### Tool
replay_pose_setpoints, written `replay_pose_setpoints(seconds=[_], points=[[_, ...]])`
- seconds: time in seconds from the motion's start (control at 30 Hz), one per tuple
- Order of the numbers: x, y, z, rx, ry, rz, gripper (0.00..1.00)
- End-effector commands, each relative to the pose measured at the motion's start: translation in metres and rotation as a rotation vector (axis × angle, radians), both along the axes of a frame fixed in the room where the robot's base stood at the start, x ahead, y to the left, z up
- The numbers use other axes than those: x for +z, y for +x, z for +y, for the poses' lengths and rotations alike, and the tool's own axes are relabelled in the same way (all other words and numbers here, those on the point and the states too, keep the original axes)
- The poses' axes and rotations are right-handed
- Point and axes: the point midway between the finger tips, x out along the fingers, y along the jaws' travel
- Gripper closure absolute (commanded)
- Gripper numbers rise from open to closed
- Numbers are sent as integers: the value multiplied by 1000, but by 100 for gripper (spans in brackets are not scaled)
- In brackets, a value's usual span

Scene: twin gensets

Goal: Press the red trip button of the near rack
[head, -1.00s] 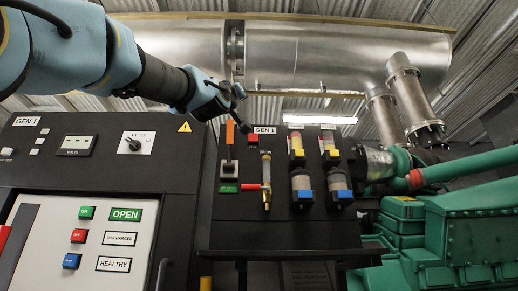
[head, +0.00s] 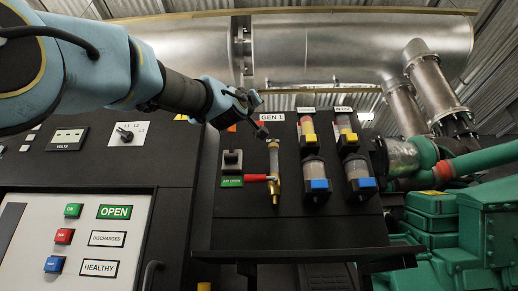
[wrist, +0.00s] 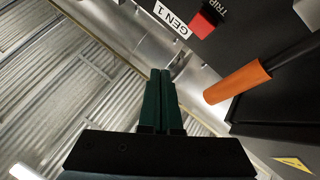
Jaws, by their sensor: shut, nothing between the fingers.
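The red trip button (wrist: 203,24) sits on the dark GEN 1 rack panel (head: 330,225), at the top right of the wrist view, beside the words TRIP and GEN 1. In the head view my gripper covers most or all of it. My gripper (head: 257,112) is in front of the panel's upper left part, close to the GEN 1 label (head: 271,117). In the wrist view its dark green fingers (wrist: 161,73) are shut together and empty. The button lies up and right of the fingertips there, apart from them.
An orange lever handle (wrist: 238,84) stands close to the button, right of the fingers. A brass valve with a red handle (head: 257,178) and filters with blue blocks (head: 319,184) are on the panel. A control cabinet (head: 172,150) stands left, green machinery (head: 440,215) right.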

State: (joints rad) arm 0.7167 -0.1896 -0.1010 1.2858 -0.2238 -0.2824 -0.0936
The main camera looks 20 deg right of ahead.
Motion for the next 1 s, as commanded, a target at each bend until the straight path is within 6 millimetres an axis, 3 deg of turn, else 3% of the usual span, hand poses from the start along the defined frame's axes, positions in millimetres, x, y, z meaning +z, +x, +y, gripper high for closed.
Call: replay_pose_setpoints(seconds=[0.53,1.0], points=[[0,62,-30,0,2,1,100],[0,74,-35,-1,1,0,100]])
